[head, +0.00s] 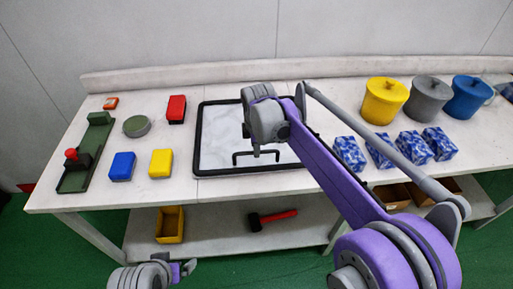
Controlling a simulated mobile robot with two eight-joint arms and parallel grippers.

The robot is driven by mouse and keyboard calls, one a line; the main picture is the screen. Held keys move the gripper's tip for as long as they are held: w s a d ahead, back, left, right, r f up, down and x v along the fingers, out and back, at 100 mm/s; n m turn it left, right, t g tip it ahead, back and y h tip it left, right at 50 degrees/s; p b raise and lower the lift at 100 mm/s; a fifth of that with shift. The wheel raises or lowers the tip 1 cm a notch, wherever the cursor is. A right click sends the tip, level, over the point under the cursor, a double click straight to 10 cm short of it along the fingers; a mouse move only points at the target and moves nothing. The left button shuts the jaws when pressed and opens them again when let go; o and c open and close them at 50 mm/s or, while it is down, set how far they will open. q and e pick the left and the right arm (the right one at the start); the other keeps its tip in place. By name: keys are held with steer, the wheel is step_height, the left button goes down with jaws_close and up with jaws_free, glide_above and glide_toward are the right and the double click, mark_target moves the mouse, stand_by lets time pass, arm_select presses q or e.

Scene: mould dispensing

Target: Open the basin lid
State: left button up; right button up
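The basin lid (220,148) is a pale grey-white panel in a black frame in the middle of the table, lying flat. Its black bar handle (242,154) is near the front edge of the panel. My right gripper (256,150) is over the lid near the right part of the handle, its wrist above it. Its fingers are mostly hidden, so I cannot tell whether they touch the handle or are open. Part of my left arm's end (178,272) shows at the bottom left, away from the table top; its fingers cannot be made out.
Yellow (384,102), grey (429,97) and blue (466,98) lidded pots stand at the right, behind several blue-white blocks (349,153). At the left are a green fixture (84,155) and red (176,109), blue (122,166) and yellow (161,163) blocks. A hammer (272,219) lies below.

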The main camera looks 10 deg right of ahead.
jaws_close()
steer(key=shift+r, duration=0.1)
stand_by(1.0)
steer(key=shift+w+r, duration=0.1)
steer(key=shift+r, duration=0.15)
arm_select(q)
steer(key=w+r+p, duration=0.2)
steer(key=r+p, duration=0.3)
steer(key=r, duration=0.2)
steer(key=w+r+t+p, duration=0.1)
steer(key=w+r+p, duration=0.2)
steer(key=r+p, duration=0.3)
steer(key=shift+r, duration=1.1)
arm_select(e)
steer(key=w+r, duration=0.5)
steer(key=r, duration=0.4)
steer(key=w+r+g, duration=0.1)
steer(key=w+r, duration=0.4)
steer(key=r, duration=0.4)
steer(key=shift+w+r, duration=0.15)
steer(key=shift+w, duration=0.2)
arm_select(q)
steer(key=shift+w, duration=0.1)
